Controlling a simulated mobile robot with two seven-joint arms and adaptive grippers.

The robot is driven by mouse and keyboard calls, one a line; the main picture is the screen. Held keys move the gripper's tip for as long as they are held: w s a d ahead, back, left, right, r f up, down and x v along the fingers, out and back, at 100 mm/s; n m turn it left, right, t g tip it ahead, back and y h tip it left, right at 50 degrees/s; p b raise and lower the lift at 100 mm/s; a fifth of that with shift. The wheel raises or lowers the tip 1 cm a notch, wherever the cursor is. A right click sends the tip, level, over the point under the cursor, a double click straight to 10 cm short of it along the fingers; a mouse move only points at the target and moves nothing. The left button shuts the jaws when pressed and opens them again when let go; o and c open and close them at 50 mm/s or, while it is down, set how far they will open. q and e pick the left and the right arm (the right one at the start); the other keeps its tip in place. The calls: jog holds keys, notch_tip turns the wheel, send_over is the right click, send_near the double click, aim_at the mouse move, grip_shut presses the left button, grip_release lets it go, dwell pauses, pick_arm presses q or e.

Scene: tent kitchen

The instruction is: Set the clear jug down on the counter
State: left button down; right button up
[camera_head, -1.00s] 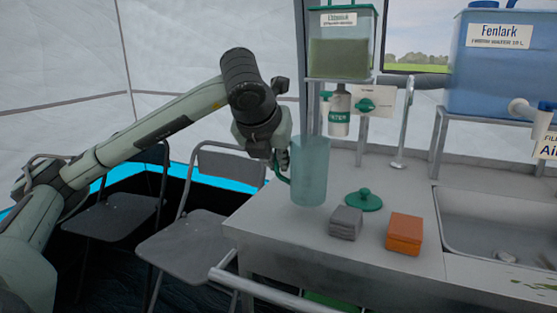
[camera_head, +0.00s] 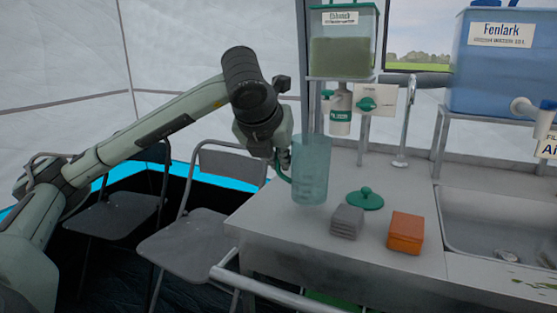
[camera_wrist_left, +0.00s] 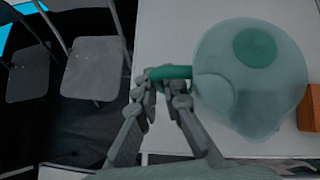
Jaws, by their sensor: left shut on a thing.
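The clear jug (camera_head: 311,170) is a tall, see-through teal vessel with a green handle, upright at the left end of the counter (camera_head: 290,233). In the head view I cannot tell whether its base touches the counter. My left gripper (camera_head: 282,166) is at the jug's left side, shut on the handle. The left wrist view shows the fingers (camera_wrist_left: 163,92) closed around the green handle (camera_wrist_left: 172,72), with the jug body (camera_wrist_left: 262,88) to their right. My right gripper is not in view.
A green lid (camera_head: 365,199), grey stacked pads (camera_head: 346,222) and an orange box (camera_head: 405,233) lie right of the jug. A green-topped tank (camera_head: 340,45) stands above and behind it. The sink (camera_head: 490,225) is at right. Folding chairs (camera_head: 190,235) stand at left.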

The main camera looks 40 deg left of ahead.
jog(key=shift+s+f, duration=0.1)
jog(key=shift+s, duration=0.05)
pick_arm(q)
jog(key=s+a+r+b, duration=0.2)
jog(key=s+a+r, duration=0.2)
jog(key=s, duration=0.2)
jog(key=s+a+r+b, duration=0.2)
jog(key=s+a+r, duration=0.15)
jog(key=s, duration=0.25)
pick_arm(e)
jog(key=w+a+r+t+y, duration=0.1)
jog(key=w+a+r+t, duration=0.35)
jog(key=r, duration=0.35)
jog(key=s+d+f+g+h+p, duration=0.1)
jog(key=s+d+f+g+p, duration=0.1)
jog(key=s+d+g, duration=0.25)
pick_arm(q)
jog(key=w+d+f, duration=0.1)
jog(key=w+f, duration=0.2)
jog(key=w+d+f+p, duration=0.1)
jog(key=w+d+f, duration=0.1)
jog(key=w+f, duration=0.2)
jog(key=w+d+f+p, duration=0.1)
jog(key=w+f, duration=0.2)
jog(key=shift+w+d+f, duration=0.2)
jog(key=shift+w, duration=0.05)
jog(key=shift+f, duration=0.15)
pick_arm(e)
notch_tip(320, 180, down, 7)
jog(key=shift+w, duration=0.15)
